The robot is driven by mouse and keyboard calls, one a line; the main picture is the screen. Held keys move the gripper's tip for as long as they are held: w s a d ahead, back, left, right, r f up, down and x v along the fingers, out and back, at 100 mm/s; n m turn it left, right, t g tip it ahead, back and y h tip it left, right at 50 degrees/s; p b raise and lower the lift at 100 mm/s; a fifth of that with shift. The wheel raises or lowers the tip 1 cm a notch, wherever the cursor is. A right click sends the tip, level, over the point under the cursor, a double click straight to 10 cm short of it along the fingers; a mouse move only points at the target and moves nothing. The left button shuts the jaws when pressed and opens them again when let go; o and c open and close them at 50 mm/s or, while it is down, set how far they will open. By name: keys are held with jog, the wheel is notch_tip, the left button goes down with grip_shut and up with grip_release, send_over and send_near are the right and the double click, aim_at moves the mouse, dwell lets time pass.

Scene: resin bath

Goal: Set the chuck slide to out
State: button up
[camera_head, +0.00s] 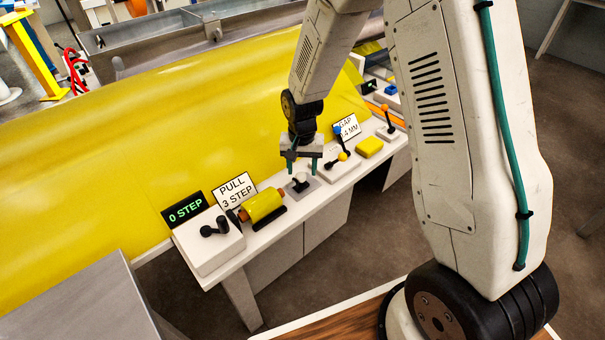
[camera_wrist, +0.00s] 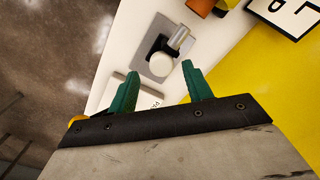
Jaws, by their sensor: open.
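A small fitting, which looks like the chuck slide (camera_wrist: 162,64), has a white round knob and a short metal pin on a grey plate. It sits on the white bench between the yellow roller and the yellow-knobbed lever; in the head view its knob (camera_head: 300,178) shows just below my gripper. My gripper (camera_head: 302,166) points down above it, with green fingers open and empty. In the wrist view the knob lies just beyond and between the two fingertips (camera_wrist: 160,75), apparently not touched. No in or out marking can be read.
A yellow roller (camera_head: 262,206) with orange ends and a black-handled white box (camera_head: 209,243) stand left of the slide. A lever with a yellow knob (camera_head: 342,157) and a yellow block (camera_head: 370,147) stand right. A large yellow sheet (camera_head: 120,150) rises behind the bench.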

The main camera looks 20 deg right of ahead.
aim_at(303, 175)
notch_tip(303, 175, up, 4)
jog(key=shift+d+r, duration=0.1)
jog(key=shift+r, duration=0.05)
dwell(0.5)
jog(key=shift+s, duration=0.3)
jog(key=s+d+r+n, duration=0.2)
jog(key=s+r, duration=1)
jog(key=s, duration=0.3)
jog(key=s+d+r+n+t, duration=0.1)
jog(key=s+d+r+n, duration=0.1)
jog(key=s+r, duration=1.1)
jog(key=shift+s+d+n, duration=0.15)
jog(key=shift+s+n, duration=0.25)
jog(key=shift+s, duration=0.5)
